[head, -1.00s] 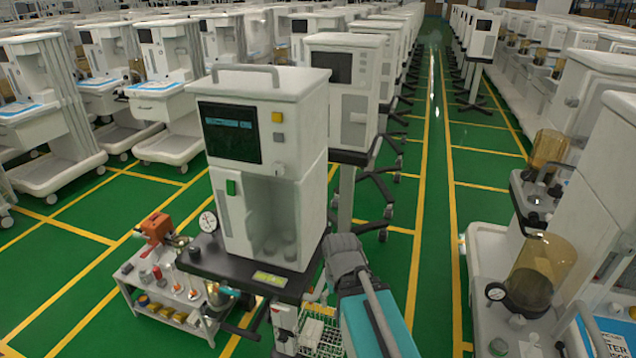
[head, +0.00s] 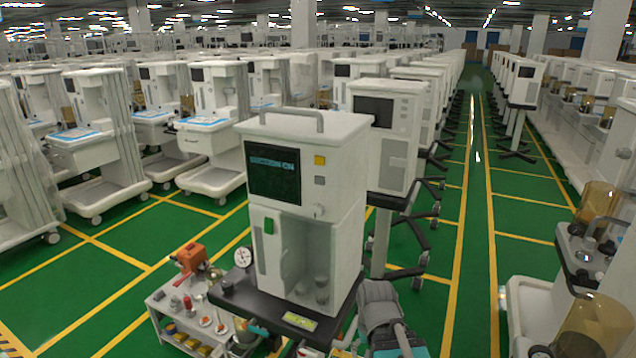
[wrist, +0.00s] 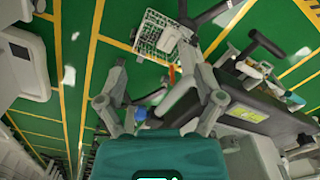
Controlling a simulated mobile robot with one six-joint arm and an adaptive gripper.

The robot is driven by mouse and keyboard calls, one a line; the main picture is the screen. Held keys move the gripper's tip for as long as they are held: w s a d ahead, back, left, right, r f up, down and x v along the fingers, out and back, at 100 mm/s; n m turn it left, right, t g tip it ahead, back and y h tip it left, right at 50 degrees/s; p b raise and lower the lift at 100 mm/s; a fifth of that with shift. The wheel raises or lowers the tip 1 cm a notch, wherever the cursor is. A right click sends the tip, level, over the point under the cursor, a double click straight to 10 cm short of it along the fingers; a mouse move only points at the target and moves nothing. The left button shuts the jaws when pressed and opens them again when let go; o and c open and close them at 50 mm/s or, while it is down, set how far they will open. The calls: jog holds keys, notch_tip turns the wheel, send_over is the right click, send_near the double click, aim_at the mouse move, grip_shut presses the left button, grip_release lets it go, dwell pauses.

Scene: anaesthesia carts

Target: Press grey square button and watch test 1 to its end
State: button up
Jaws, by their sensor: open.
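The white machine (head: 300,150) stands upright on a black shelf. Its front has a dark screen (head: 272,171) with pale cyan text, partly blurred. Right of the screen are a yellow square button (head: 320,160) and, just below it, the grey square button (head: 320,181). My arm shows low in the head view, below and right of the machine, well away from the button. The button is not visible in the wrist view.
A small cart (head: 195,315) with an orange device (head: 190,257) and bottles stands left of the shelf. A round gauge (head: 243,257) is at the shelf's left edge. More machines stand behind and at right. A green aisle (head: 470,240) is free on the right.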

grip_shut()
dwell(1.4)
